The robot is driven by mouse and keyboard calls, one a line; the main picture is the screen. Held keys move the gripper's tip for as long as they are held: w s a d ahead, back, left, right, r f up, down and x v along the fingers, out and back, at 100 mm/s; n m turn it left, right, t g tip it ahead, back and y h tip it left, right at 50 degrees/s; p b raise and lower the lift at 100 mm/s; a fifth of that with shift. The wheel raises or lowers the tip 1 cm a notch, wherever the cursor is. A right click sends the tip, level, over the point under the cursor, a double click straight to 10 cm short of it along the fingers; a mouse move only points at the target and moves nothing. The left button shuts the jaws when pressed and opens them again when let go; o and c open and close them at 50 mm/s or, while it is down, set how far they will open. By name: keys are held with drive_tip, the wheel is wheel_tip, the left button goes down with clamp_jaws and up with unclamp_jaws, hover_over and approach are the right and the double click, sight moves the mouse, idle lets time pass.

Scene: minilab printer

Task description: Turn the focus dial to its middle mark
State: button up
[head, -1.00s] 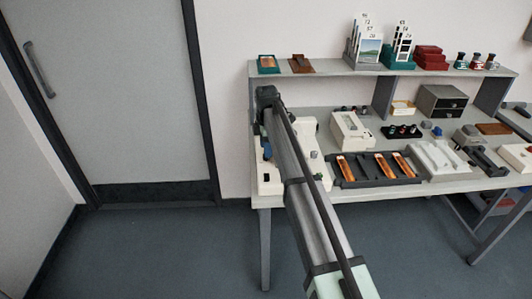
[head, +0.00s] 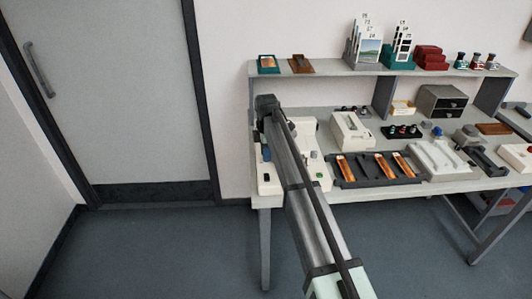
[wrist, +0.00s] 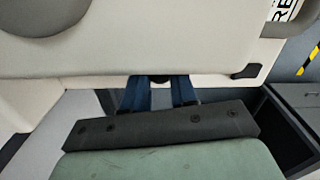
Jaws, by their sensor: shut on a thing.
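The off-white printer (head: 268,183) stands at the left end of the bench, partly covered by my arm. In the wrist view its pale casing (wrist: 120,50) fills the top of the picture. My gripper (wrist: 160,84) has its two blue fingers at the casing's edge, close on either side of a small dark round part (wrist: 160,78). That part looks like the focus dial, and the fingers are shut on it. Most of it is hidden, and no marks or pointer can be read. In the head view my arm hides the dial and the fingertips.
To the right on the bench (head: 350,195) are a dark tray with orange strips (head: 375,168), a white box (head: 351,130) and a black rack with knobs (head: 401,131). A shelf (head: 335,70) runs above the back. Open floor lies in front.

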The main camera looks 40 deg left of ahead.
clamp_jaws()
drive_tip(key=shift+m, duration=0.4)
drive_tip(key=m, duration=0.2)
drive_tip(key=shift+m, duration=2.2)
drive_tip(key=o, duration=0.6)
unclamp_jaws()
drive_tip(key=shift+o, duration=0.2)
